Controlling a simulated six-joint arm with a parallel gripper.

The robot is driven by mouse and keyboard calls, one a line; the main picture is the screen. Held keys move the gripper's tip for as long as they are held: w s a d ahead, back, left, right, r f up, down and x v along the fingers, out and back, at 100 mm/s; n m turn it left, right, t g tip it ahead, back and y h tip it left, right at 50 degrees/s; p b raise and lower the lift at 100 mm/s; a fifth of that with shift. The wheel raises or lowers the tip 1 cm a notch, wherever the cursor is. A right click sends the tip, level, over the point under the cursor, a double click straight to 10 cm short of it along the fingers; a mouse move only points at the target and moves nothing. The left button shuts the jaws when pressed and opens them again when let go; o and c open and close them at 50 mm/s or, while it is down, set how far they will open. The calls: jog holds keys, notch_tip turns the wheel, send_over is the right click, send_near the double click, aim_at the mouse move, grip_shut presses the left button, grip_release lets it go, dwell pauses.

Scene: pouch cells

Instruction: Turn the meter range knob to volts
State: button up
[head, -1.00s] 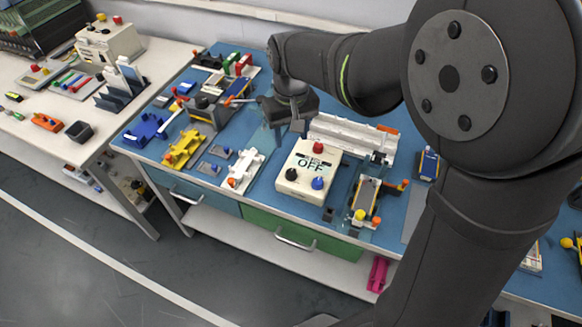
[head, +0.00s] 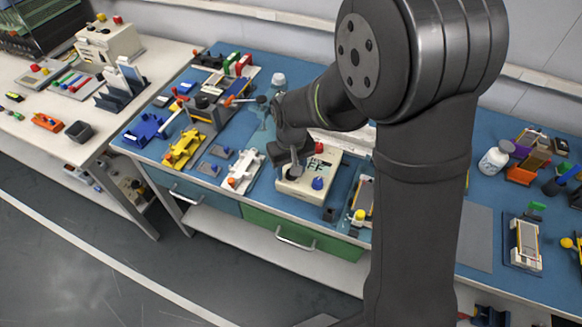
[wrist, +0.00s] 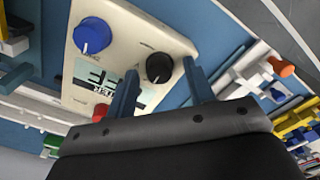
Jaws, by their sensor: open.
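The meter (head: 325,163) is a cream box on the blue bench, partly hidden by my arm in the head view. In the wrist view the meter (wrist: 120,25) appears upside down. It has a black knob (wrist: 160,67), a blue knob (wrist: 92,35) and a red knob (wrist: 100,112).
A white fixture (head: 243,172) and a yellow fixture (head: 184,149) stand left of the meter. A tray fixture with a yellow knob (head: 360,215) stands close on its right. A grey mat (head: 470,237) farther right is bare.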

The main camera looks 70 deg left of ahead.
jog(key=shift+c, duration=0.4)
jog(key=c, duration=0.9)
jog(key=shift+m, duration=0.3)
jog(key=m, duration=0.5)
jog(key=shift+m, duration=0.3)
jog(key=m, duration=0.5)
jog(key=shift+m, duration=0.4)
jog(key=o, duration=1)
